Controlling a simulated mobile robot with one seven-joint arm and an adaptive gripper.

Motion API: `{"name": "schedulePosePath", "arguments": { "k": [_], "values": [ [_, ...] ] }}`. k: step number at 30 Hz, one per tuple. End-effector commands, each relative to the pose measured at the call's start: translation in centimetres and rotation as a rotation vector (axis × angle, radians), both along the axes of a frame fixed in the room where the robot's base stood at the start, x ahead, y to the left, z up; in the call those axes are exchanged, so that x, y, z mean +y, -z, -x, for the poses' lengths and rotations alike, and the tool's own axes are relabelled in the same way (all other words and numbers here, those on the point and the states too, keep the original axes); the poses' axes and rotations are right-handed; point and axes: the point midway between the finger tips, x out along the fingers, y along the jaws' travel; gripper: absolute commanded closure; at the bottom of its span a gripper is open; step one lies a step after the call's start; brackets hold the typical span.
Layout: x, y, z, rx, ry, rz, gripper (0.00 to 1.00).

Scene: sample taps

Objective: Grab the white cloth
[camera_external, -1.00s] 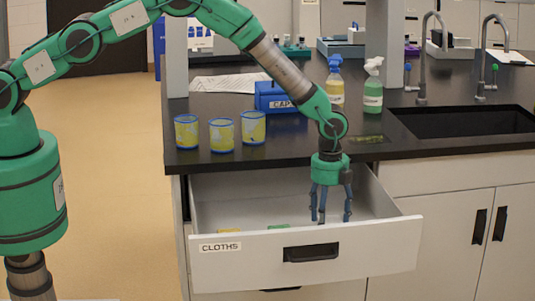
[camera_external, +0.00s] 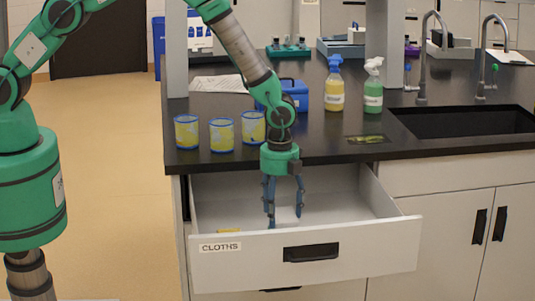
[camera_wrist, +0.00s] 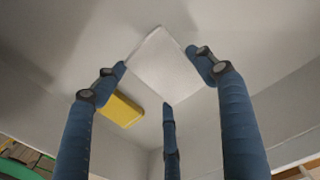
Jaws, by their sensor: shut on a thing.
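A white cloth (camera_wrist: 167,72) shows in the wrist view as a pale square between my blue fingertips, which touch or nearly touch its edges. My gripper (camera_external: 285,216) is inside the open drawer (camera_external: 375,254) labelled CLOTHS, pointing down near its front wall. It is shut on the white cloth, with its fingers spread around it. In the external view the cloth cannot be told apart from the pale drawer. A yellow cloth (camera_wrist: 122,110) lies beside the white one, to its left; its edge also shows in the external view (camera_external: 229,231).
The black counter (camera_external: 330,150) edge overhangs the back of the drawer. Several yellow cups with blue rims (camera_external: 222,135), a blue box (camera_external: 293,96) and spray bottles (camera_external: 335,90) stand on it. The drawer's right side is free.

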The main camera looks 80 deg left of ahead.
Motion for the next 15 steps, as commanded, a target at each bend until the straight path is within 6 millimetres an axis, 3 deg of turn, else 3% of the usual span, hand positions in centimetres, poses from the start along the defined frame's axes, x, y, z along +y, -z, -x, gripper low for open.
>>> {"name": "schedulePosePath", "arguments": {
  "k": [6,15],
  "values": [
    [0.2,-0.2,2.0,0.000,0.000,0.000,0.47],
    [0.3,-0.3,2.7,-0.001,0.000,0.000,0.47]
  ]
}}
